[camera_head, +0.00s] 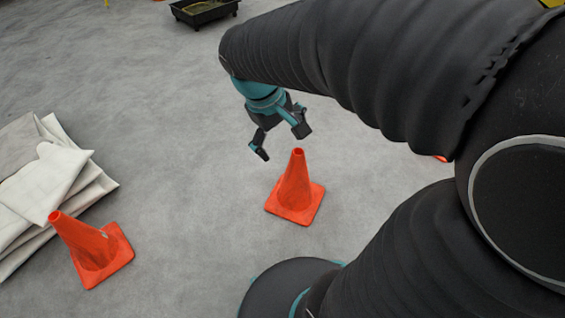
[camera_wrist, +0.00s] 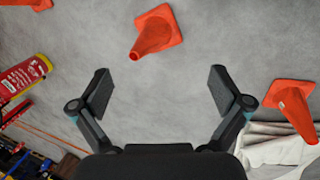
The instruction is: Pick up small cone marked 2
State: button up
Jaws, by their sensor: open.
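An orange cone (camera_head: 296,192) stands upright on the floor near the middle of the head view. In the wrist view the nearest cone (camera_wrist: 155,32) shows ahead of the jaws at the top middle. A second orange cone (camera_head: 95,250) is at the lower left of the head view, beside folded cloth; an orange cone (camera_wrist: 294,102) is also at the right of the wrist view. No number is readable on any cone. My gripper (camera_head: 281,142) is open and empty, above and slightly behind the middle cone in the head view, with its jaws (camera_wrist: 161,90) spread apart.
Folded white cloth (camera_head: 45,185) lies at the left. A black wheeled tray (camera_head: 205,12) stands at the back. A red and yellow extinguisher (camera_wrist: 28,82) is at the left of the wrist view. The floor around the middle cone is clear.

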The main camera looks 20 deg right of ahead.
jog(key=w+d+f+n+g+h+b, duration=0.2)
jog(key=w+f+n+g+h, duration=0.15)
jog(key=w+f, duration=0.5)
jog(key=n+h+b, duration=0.3)
jog(key=n+h, duration=0.3)
jog(key=h, duration=0.1)
send_near(286, 177)
jog(key=s+d+r, duration=0.1)
jog(key=s+r, duration=0.2)
jog(key=r, duration=0.8)
notch_tip(286, 177, down, 15)
jog(key=w+n+t+h+b, duration=0.1)
jog(key=n+t+h, duration=0.1)
jog(key=n+h, duration=0.25)
jog(key=d, duration=0.7)
jog(key=shift+r, duration=0.25)
jog(key=shift+d+r, duration=0.1)
jog(key=shift+d, duration=1.3)
jog(key=shift+d+r, duration=0.15)
jog(key=shift+d, duration=1.3)
jog(key=c, duration=1.4)
jog(key=shift+r, duration=0.1)
jog(key=shift+c, duration=0.2)
